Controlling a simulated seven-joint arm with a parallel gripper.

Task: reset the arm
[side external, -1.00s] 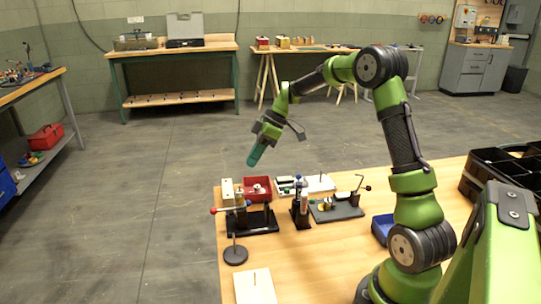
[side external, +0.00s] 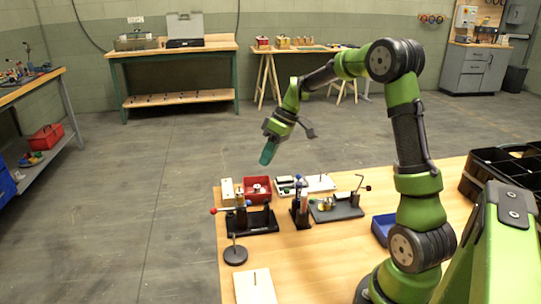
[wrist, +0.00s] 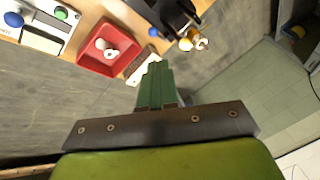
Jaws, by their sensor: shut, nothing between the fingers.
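My gripper (side external: 267,154) is in the air above the far left edge of the wooden table (side external: 290,262). Its teal fingers are together with nothing between them and point down and slightly left. In the wrist view the closed fingers (wrist: 155,82) show at the centre, apart from everything on the table. My arm rises from the table's right side and bends over toward the left.
Below my gripper stand a red bin (side external: 257,184) and a black fixture (side external: 262,223). A grey plate with a bent rod (side external: 338,211), a blue bin (side external: 383,228) and a black crate (side external: 490,178) lie further right. The air around my gripper is clear.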

